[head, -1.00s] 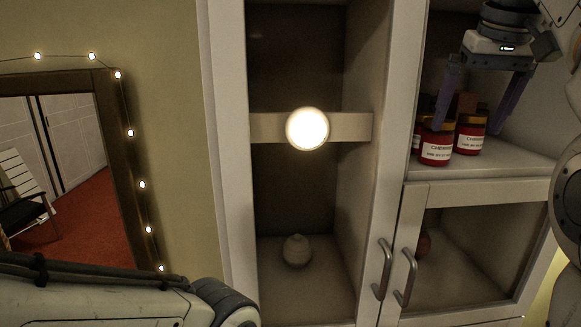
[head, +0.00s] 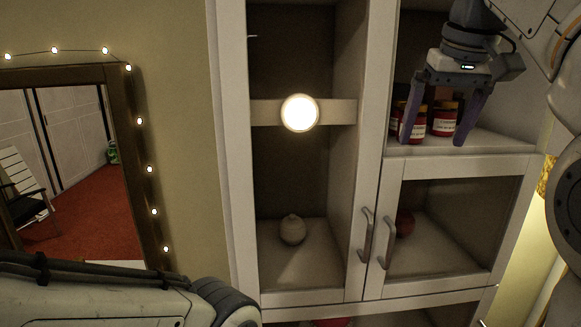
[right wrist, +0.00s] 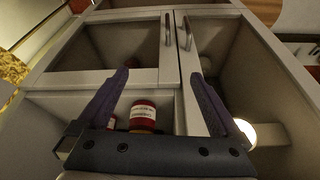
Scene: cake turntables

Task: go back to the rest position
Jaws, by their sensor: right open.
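My right gripper (head: 432,141) is open and empty at the upper right of the head view, in front of the cabinet's open upper shelf. Its two purple fingers point down. In the right wrist view the fingers (right wrist: 160,75) are spread apart with nothing between their tips. Red jars with white labels and yellowish lids, one at the left (head: 412,126) and one at the right (head: 445,119), stand on that shelf behind the fingers. A jar also shows in the right wrist view (right wrist: 143,115). My left arm shows at the bottom left, but its gripper is out of view.
A white cabinet (head: 375,142) fills the middle and right, with two door handles (head: 376,240). A dark-framed mirror (head: 130,170) with string lights is at the left.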

